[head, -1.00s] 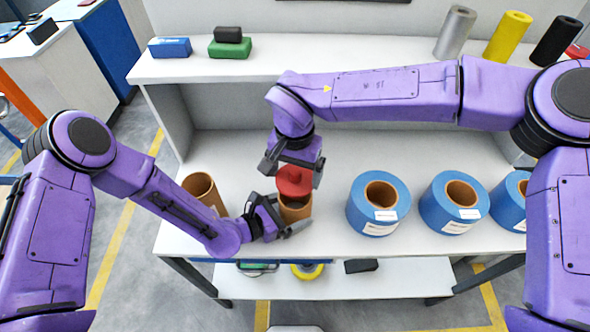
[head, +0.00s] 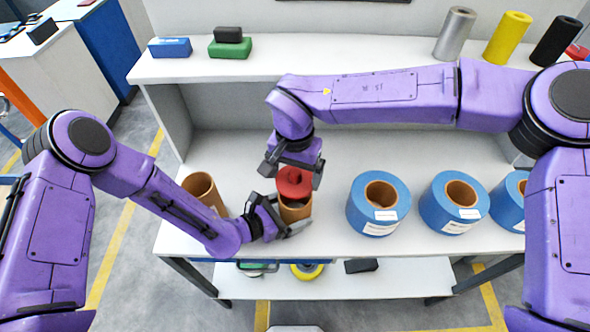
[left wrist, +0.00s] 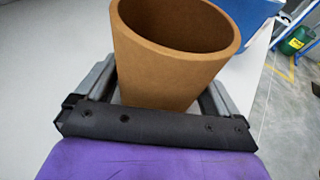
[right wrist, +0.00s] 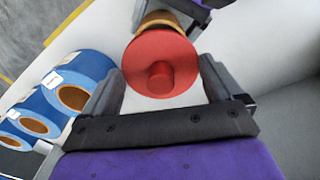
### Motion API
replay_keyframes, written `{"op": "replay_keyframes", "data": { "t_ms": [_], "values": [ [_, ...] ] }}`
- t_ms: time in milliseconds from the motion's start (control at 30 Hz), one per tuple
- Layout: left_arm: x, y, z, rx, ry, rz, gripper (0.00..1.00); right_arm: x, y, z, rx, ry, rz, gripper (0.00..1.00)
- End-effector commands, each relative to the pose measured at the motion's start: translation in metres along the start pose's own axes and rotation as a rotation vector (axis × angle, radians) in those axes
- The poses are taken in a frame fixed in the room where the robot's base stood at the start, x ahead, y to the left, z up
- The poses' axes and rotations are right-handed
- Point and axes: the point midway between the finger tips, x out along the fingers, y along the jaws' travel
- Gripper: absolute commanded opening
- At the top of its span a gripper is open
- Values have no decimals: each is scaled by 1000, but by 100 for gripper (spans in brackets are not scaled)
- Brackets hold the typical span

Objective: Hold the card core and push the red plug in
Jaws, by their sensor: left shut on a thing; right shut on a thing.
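The brown card core (head: 294,212) stands near the table's front edge. My left gripper (head: 284,222) is shut on it from the left. In the left wrist view a hollow brown card tube (left wrist: 170,70) with an open end sits between the fingers (left wrist: 165,95). My right gripper (head: 293,172) is shut on the plug from above. In the right wrist view the round plug face with its knob (right wrist: 160,75) lies between the fingers, with the core's rim (right wrist: 162,22) just behind.
A second, open card core (head: 204,190) stands left, behind my left forearm. Several blue coils (head: 379,215) stand to the right on the white table (head: 350,155). A back shelf holds blue and green boxes (head: 230,50) and several rolls (head: 507,38).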

Motion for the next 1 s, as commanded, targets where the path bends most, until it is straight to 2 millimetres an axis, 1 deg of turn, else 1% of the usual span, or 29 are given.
{"op": "replay_keyframes", "data": {
  "t_ms": [100, 200, 1000],
  "values": [
    [0, 0, 0, 0, 0, 0, 79, 7, 0, 1, -2, -1, 1, 57],
    [0, 0, 0, 0, 0, 0, 79, 9, 0, 1, -1, 0, 1, 57],
    [0, 0, 0, 0, 0, 0, 79, 9, 0, 1, -1, -1, 1, 57]
  ]
}}
